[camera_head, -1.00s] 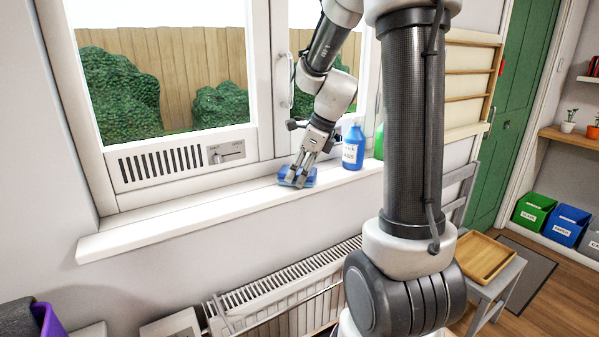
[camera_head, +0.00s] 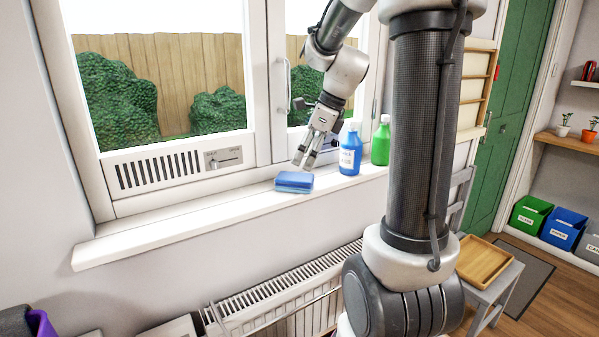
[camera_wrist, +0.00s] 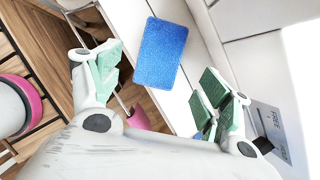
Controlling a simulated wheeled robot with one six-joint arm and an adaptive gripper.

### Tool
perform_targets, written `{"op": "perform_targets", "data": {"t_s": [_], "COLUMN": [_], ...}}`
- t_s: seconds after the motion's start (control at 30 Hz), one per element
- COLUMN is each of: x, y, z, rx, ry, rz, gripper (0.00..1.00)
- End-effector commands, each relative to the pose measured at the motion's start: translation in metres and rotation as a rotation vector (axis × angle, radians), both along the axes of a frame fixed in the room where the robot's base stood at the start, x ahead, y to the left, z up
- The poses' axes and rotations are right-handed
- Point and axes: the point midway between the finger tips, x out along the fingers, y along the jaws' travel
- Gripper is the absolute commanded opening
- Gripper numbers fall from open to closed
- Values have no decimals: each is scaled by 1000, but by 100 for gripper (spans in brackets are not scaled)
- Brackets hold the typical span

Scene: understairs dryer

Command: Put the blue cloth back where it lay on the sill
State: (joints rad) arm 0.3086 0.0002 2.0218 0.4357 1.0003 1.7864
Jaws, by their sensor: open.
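The blue cloth (camera_head: 294,182), a small folded block, lies flat on the white window sill (camera_head: 190,217) near its front edge. In the wrist view the cloth (camera_wrist: 161,53) shows as a blue rectangle on the sill, beyond and between the fingers. My gripper (camera_head: 306,160) is above and just right of the cloth in the head view, clear of it. Its fingers are spread and empty in the wrist view (camera_wrist: 160,90).
A blue bottle (camera_head: 350,152) and a green bottle (camera_head: 381,143) stand on the sill right of the cloth. The window handle (camera_head: 285,85) and a vent (camera_head: 158,168) are behind. The sill's left part is bare. A radiator (camera_head: 280,297) is below.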

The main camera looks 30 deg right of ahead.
Motion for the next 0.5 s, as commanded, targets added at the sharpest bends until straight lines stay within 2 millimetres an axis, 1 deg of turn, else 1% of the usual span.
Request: {"op": "perform_targets", "data": {"t_s": [0.03,0.1,0.2,0.33,0.37,0.43,0.47,0.5], "x": [-2,-6,-9,-16,-20,-35,-44,-58], "y": [-4,-7,-11,-11,-9,0,5,11], "z": [10,22,35,45,46,51,52,54], "rx": [-1,0,0,-15,-30,-91,-127,-186], "ry": [-4,-3,-1,-11,-21,-61,-85,-121], "rz": [-2,-3,-3,34,67,206,292,425], "gripper": [78,78,78,78,78,78,78,78]}}
